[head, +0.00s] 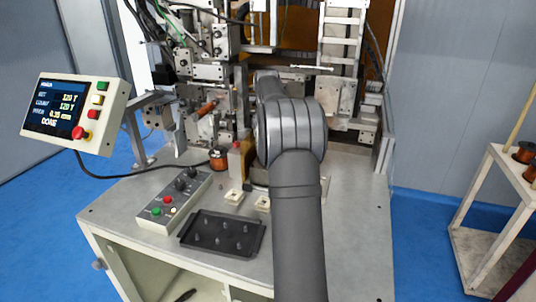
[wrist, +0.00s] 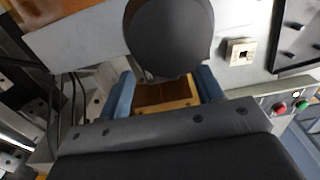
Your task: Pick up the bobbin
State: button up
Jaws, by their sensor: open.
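Two small pale square pieces that look like bobbins, a left one (head: 234,197) and a right one (head: 262,203), lie on the table behind the black tray. In the wrist view one such piece (wrist: 240,52), with a square hole, lies right of my gripper (wrist: 164,92). My gripper is open, its blue-grey fingers apart. A tan block with a brown inside (wrist: 165,106) shows between the fingers; I cannot tell whether they touch it. A dark rounded shape covers the upper middle of that view. In the head view my arm hides the gripper.
A black tray with pegs (head: 205,248) and a button panel (head: 160,222) stand at the table's front left. A copper-wound spool (head: 218,159) stands behind. The winding machine (head: 210,72) fills the back. A screen box (head: 62,112) hangs left. The table's front right is clear.

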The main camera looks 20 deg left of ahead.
jog(key=shift+f, duration=0.3)
jog(key=c, duration=1.1)
jog(key=shift+o, duration=0.2)
jog(key=shift+r, duration=0.15)
notch_tip(320, 180, up, 10)
